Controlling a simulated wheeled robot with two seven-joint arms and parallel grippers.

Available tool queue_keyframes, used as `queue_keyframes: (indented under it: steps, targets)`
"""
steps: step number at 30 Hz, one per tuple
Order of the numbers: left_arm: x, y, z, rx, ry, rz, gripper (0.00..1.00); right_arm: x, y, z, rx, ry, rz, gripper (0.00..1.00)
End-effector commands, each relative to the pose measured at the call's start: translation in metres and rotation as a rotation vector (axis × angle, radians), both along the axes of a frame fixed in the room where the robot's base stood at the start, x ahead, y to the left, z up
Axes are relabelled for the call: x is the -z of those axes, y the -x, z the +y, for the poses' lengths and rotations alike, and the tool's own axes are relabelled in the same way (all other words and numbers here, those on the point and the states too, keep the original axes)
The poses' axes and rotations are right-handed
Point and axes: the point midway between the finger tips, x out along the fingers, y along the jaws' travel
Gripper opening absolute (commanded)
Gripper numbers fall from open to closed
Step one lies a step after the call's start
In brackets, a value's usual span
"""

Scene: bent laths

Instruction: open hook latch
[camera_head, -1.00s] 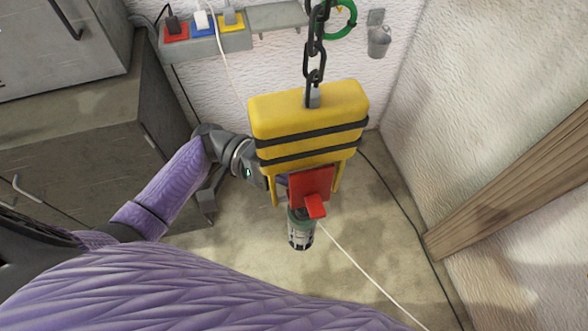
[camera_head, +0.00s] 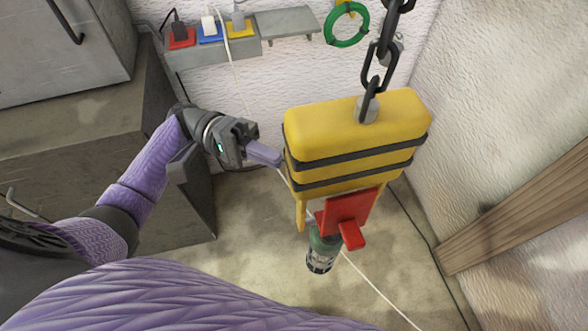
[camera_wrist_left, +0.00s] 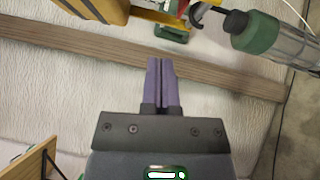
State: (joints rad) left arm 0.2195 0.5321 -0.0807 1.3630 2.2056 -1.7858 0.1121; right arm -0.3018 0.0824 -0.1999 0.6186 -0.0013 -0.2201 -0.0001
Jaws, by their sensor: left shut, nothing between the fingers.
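A yellow block (camera_head: 350,122) with dark bands hangs from a dark chain (camera_head: 377,58). A red latch plate with a protruding tab (camera_head: 347,212) sits at its lower front. My left gripper (camera_head: 278,160) is at the block's left side, its purple fingers together; whether they touch the block is unclear. In the left wrist view the fingers (camera_wrist_left: 161,62) are closed and empty, and the yellow block (camera_wrist_left: 100,8) shows at the top left. The hook itself is mostly hidden behind the red plate in the head view. My right gripper is not in view.
A green and black canister (camera_head: 322,252) shows below the block, with a white cord (camera_head: 375,285) running past. A grey cabinet (camera_head: 75,160) stands left. A shelf of coloured sockets (camera_head: 212,47) and a green ring (camera_head: 346,28) are behind. A wooden beam (camera_head: 525,205) leans at right.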

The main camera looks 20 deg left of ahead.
Motion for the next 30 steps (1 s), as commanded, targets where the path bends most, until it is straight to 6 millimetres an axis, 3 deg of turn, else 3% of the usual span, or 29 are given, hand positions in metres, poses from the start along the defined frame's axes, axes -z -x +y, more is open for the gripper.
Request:
queue_keyframes:
  steps: [4, 13, 20, 21, 23, 26, 27, 30]
  targets:
    - [0.002, -0.002, 0.013, 0.0, 0.001, -0.001, 0.0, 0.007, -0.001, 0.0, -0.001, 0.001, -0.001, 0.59]
    - [0.0, -0.003, 0.016, 0.0, 0.001, -0.001, 0.0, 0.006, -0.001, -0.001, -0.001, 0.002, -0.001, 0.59]
    - [0.004, -0.003, 0.015, -0.006, -0.005, 0.006, 0.0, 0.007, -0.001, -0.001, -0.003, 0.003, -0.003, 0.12]
    - [0.013, -0.005, 0.014, -0.022, -0.021, 0.02, 0.0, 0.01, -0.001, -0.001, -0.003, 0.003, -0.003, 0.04]
    - [0.04, -0.009, 0.009, -0.073, -0.075, 0.065, 0.0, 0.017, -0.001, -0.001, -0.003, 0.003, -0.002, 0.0]
    - [0.124, -0.014, 0.001, -0.208, -0.257, 0.185, 0.0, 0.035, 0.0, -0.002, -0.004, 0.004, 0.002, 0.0]
    - [0.165, -0.011, 0.0, -0.266, -0.356, 0.233, 0.0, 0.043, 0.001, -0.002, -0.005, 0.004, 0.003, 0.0]
    - [0.263, 0.007, 0.004, -0.372, -0.614, 0.312, 0.0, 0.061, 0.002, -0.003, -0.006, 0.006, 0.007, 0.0]
